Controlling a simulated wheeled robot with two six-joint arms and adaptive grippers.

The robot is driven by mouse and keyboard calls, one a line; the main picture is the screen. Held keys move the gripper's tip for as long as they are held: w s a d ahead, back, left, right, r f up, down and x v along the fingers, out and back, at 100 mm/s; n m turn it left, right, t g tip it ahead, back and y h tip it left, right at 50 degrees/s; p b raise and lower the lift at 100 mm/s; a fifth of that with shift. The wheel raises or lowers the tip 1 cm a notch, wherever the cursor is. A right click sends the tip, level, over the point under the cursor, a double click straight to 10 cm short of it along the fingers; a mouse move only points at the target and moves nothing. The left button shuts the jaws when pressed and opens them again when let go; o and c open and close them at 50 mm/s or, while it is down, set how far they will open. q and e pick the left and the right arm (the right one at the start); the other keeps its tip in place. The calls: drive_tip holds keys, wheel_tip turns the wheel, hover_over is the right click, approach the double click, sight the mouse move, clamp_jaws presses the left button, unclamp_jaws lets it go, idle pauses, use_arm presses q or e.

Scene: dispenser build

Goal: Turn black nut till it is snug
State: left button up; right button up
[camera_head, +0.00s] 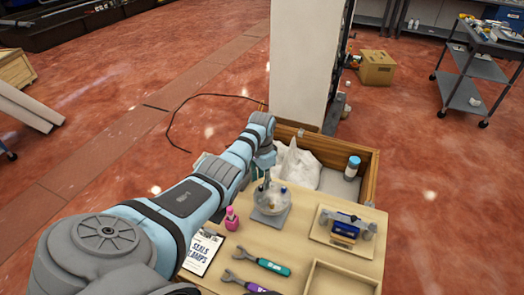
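My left arm reaches in from the left, and my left gripper (266,180) points down over a clear, rounded dispenser part (274,203). That part stands on a grey square base (270,219) on the wooden worktop. The fingertips are at or just above its top. They are too small and overlapped to tell whether they are open or shut, or touching. I cannot make out the black nut. My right gripper is out of view.
A pink bottle (231,218), a "SEALS CLAMPS" card (203,253), a green-handled wrench (258,264) and a purple-handled wrench (255,289) lie nearby. A tray (322,236) holds a blue-and-yellow item. Behind is a wooden bin (370,178) with a white bag (296,160) and bottle (352,168).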

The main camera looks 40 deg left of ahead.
sight(262, 186)
use_arm(q)
wheel_tip(262, 186, up, 9)
drive_tip(key=shift+r, duration=0.2)
idle(0.4)
